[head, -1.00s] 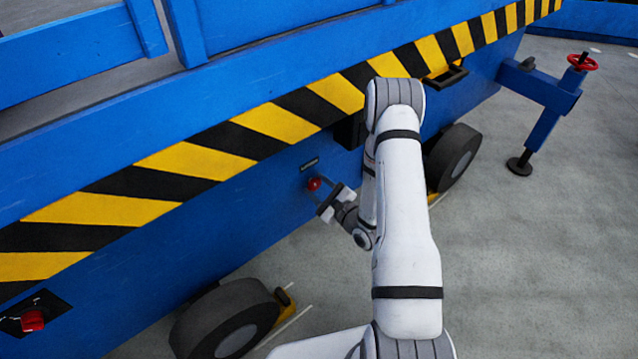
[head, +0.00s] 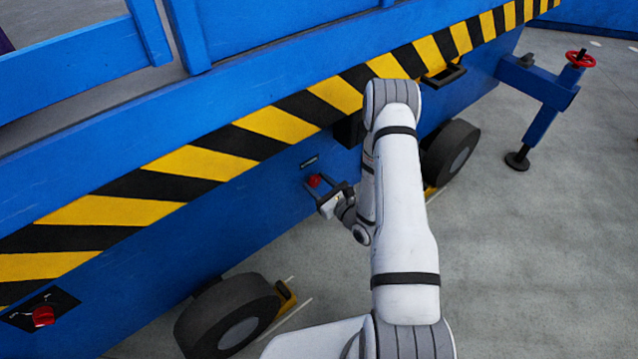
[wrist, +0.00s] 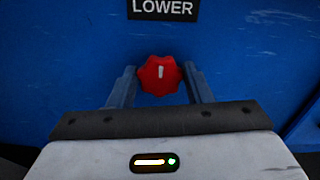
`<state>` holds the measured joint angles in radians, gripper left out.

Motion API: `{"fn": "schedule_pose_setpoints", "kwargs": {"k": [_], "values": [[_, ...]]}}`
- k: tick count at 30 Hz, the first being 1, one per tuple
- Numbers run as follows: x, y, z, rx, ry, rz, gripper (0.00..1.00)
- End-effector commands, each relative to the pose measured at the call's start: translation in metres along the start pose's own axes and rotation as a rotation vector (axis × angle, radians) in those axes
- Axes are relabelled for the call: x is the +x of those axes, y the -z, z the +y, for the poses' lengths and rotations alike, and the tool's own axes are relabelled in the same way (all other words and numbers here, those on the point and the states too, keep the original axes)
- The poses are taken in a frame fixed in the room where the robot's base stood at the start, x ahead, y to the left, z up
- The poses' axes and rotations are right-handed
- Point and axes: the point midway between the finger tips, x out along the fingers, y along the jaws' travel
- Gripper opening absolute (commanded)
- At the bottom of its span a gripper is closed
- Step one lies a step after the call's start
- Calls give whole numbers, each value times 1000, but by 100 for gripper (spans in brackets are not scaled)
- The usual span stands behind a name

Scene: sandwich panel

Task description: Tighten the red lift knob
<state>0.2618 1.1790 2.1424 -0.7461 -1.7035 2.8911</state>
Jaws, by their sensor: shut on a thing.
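A red lobed knob (wrist: 160,75) with a short, nearly upright white mark sits on the blue side panel, below a black label reading "LOWER" (wrist: 163,9). The knob also shows in the head view (head: 314,181), at my arm's end. My gripper (wrist: 161,84) faces the panel and is shut on this knob, one finger on each side. In the head view my gripper (head: 325,187) reaches it from the lower right. The fingertips' exact contact is hard to make out.
Another red knob (head: 43,316) sits on a black plate at the lower left. Yellow-black striped edging (head: 190,163) runs above the panel. Wheels (head: 228,318) stand below. An outrigger with a red handwheel (head: 580,59) stands at the right, over open grey floor.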

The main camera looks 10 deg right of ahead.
Motion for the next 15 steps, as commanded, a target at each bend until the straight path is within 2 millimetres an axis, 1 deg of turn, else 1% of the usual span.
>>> {"fn": "schedule_pose_setpoints", "kwargs": {"k": [8, 9, 15], "values": [[0, 0, 1, 2, -4, 0, 22], [0, 0, 1, 2, -4, 1, 46], [0, 0, 1, 1, -2, 1, 62]]}}
